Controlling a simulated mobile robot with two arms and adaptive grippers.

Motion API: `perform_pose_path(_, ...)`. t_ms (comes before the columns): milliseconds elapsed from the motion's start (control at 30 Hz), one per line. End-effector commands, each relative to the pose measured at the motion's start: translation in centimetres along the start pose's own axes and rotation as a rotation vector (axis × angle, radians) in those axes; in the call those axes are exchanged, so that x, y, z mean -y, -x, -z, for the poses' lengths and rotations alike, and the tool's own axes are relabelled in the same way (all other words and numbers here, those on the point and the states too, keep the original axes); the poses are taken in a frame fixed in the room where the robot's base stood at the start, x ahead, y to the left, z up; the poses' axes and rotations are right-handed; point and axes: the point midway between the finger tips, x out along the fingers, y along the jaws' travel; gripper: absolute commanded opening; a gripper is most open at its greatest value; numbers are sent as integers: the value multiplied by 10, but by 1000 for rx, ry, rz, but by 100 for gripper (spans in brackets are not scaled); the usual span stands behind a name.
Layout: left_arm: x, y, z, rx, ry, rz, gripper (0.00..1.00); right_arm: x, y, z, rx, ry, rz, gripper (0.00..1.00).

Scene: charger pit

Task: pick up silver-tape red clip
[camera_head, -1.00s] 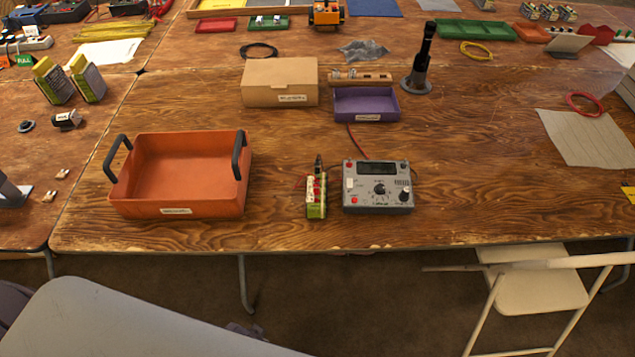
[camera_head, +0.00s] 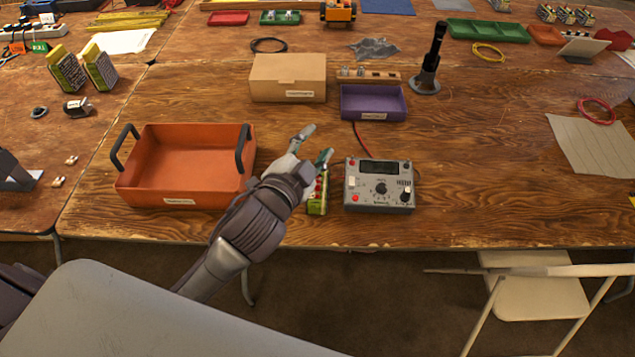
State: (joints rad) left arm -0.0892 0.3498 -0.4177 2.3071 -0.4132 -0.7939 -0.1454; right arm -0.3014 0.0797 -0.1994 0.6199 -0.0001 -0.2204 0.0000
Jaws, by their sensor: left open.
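My left gripper (camera_head: 317,143) reaches in from the lower left. It is open, its fingertips pointing up the table, over the near end of the table between the orange tray and the grey meter. A small yellow-green battery pack (camera_head: 318,206) with red parts stands left of the meter, partly covered by the gripper. I cannot make out the silver-tape red clip; the red lead and dark clip seen there earlier are now behind the gripper. The grey meter (camera_head: 379,186) has knobs and a red lead (camera_head: 360,138) running behind it. My right gripper is not in view.
The orange tray (camera_head: 128,187) with black handles stands close left of my arm. A cardboard box (camera_head: 288,78) and a purple tray (camera_head: 373,102) stand behind. A black post (camera_head: 430,65) stands further right. A white chair is at the front right.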

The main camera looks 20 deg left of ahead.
Motion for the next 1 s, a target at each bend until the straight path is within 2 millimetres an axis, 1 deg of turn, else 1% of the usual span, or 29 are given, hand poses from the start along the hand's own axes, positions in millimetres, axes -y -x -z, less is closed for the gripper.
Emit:
perform_pose_path(33,16,-11,40,-154,-124,62,46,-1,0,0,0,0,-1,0)
perform_pose_path(67,22,-14,64,-250,-203,99,46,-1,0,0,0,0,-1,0)
perform_pose_path(100,28,-14,98,-389,-324,148,46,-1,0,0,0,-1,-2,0)
perform_pose_path(167,28,-8,146,-609,-532,219,46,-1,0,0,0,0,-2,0)
perform_pose_path(200,22,0,173,-757,-682,259,46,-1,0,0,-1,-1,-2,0)
perform_pose_path(233,14,7,189,-866,-800,284,46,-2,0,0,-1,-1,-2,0)
perform_pose_path(267,4,14,200,-971,-920,303,46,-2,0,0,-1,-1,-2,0)
perform_pose_path(300,-11,23,209,-1108,-1084,317,46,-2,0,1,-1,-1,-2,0)
perform_pose_path(333,-22,28,209,-1205,-1212,320,46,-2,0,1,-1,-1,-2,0)
perform_pose_path(367,-34,32,205,-1298,-1339,313,46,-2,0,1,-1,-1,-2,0)
perform_pose_path(400,-47,34,192,-1413,-1511,288,46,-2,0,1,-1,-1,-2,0)
perform_pose_path(433,-54,34,178,-1492,-1637,258,46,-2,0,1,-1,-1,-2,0)
perform_pose_path(467,-59,32,162,-1563,-1759,216,46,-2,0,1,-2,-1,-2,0)
perform_pose_path(500,-60,28,136,-1645,-1915,146,46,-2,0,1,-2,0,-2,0)
perform_pose_path(567,-54,19,95,-1739,-2118,14,46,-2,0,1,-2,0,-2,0)
perform_pose_path(600,-43,13,69,-1783,-2233,-87,46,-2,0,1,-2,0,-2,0)
perform_pose_path(667,-25,6,34,-1829,-2368,-241,46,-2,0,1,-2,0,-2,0)
perform_pose_path(700,-11,2,15,-1847,-2436,-336,46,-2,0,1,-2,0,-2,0)
perform_pose_path(733,-1,1,2,-1856,-2477,-402,46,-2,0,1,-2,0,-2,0)
perform_pose_path(767,8,0,-8,1844,2482,458,46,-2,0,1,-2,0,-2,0)
perform_pose_path(800,18,-1,-19,1805,2453,511,46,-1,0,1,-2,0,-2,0)
perform_pose_path(833,23,-2,-26,1782,2435,542,46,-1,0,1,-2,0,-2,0)
perform_pose_path(900,29,-3,-36,1753,2407,588,46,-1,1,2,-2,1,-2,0)
perform_pose_path(967,26,-4,-42,1745,2395,606,46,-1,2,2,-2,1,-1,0)
perform_pose_path(1000,21,-5,-44,1745,2392,608,46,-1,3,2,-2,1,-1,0)
